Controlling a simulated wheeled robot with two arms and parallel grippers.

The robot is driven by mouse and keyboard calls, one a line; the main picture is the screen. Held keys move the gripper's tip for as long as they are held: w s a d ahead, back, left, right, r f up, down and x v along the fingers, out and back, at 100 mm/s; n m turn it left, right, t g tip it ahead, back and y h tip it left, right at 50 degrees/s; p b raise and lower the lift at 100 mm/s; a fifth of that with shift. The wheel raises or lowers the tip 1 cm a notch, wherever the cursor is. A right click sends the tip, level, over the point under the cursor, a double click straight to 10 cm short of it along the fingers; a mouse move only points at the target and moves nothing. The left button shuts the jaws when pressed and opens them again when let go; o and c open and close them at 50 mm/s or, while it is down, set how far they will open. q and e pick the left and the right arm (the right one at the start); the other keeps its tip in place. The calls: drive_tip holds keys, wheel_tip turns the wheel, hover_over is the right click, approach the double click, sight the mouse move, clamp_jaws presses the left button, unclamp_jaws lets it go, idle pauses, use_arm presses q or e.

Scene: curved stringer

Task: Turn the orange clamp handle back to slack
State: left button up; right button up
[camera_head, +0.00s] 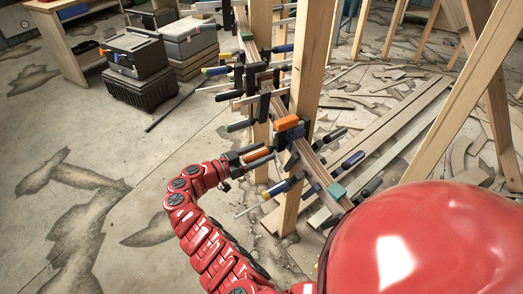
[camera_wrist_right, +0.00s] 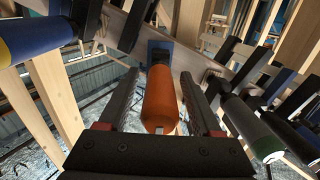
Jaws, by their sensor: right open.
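The orange clamp handle (camera_wrist_right: 160,98) lies lengthwise between the two dark fingers of my right gripper (camera_wrist_right: 163,100) in the right wrist view. Gaps show on both sides of it, so the fingers are open around it and not pressed on it. A blue block (camera_wrist_right: 159,49) of the clamp sits beyond the handle's far end. In the head view my right gripper (camera_head: 257,157) reaches in from the left of the stringer, with orange showing between its fingers. An orange piece (camera_head: 288,122) also shows above it at the clamp. My left gripper is not in view.
Several other clamps, with blue, green and dark handles (camera_head: 281,187), crowd the curved wooden stringer (camera_head: 306,155) above and below. An upright wooden post (camera_head: 311,62) stands close by. Toolboxes (camera_head: 137,54) stand at the back left. Wood offcuts cover the floor at right; the left floor is mostly clear.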

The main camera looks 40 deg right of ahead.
drive_tip(key=shift+d, duration=0.1)
clamp_jaws()
idle(0.3)
